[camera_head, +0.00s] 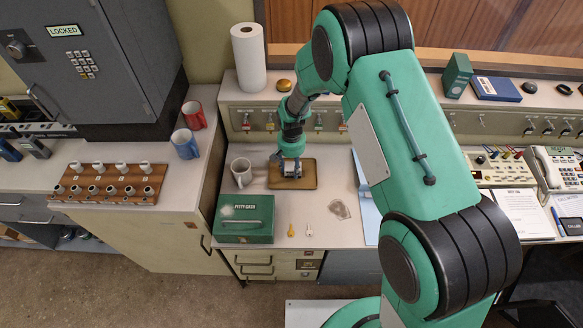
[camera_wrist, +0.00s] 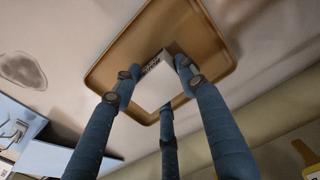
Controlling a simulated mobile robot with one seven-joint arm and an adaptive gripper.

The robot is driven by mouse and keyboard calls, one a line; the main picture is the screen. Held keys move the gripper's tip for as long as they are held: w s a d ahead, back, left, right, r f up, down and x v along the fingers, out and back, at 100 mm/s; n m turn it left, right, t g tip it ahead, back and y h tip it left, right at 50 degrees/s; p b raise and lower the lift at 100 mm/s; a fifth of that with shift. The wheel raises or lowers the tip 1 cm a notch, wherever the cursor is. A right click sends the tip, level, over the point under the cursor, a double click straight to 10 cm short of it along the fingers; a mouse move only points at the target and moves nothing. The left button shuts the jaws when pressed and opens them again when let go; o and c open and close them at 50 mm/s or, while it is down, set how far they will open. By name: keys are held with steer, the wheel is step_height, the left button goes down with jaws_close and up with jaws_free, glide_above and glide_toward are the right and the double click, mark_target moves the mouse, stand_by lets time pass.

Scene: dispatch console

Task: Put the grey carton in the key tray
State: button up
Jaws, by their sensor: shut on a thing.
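The key tray (camera_head: 309,184) is a shallow brown tray on the lower desk, below the switch panel. In the wrist view the tray (camera_wrist: 112,60) shows with its raised rim. My gripper (camera_head: 291,166) points down over the tray, its fingers closed around the small grey carton (camera_head: 291,171). In the wrist view the three blue fingers of my gripper (camera_wrist: 160,86) press on the sides of the carton (camera_wrist: 157,88), which has dark print on one side. The carton lies within the tray's outline. I cannot tell whether it touches the tray floor.
A pale mug (camera_head: 241,172) stands just left of the tray. A green petty cash box (camera_head: 245,218) is in front of it. Two tagged keys (camera_head: 291,231) and a clear flat item (camera_head: 340,210) lie on the desk. The switch panel (camera_head: 262,122) rises behind the tray.

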mark_target(292, 166)
steer(key=shift+f, duration=0.2)
steer(key=o, duration=1.2)
steer(key=shift+r, duration=0.2)
step_height(292, 166, up, 12)
steer(key=shift+p, duration=1)
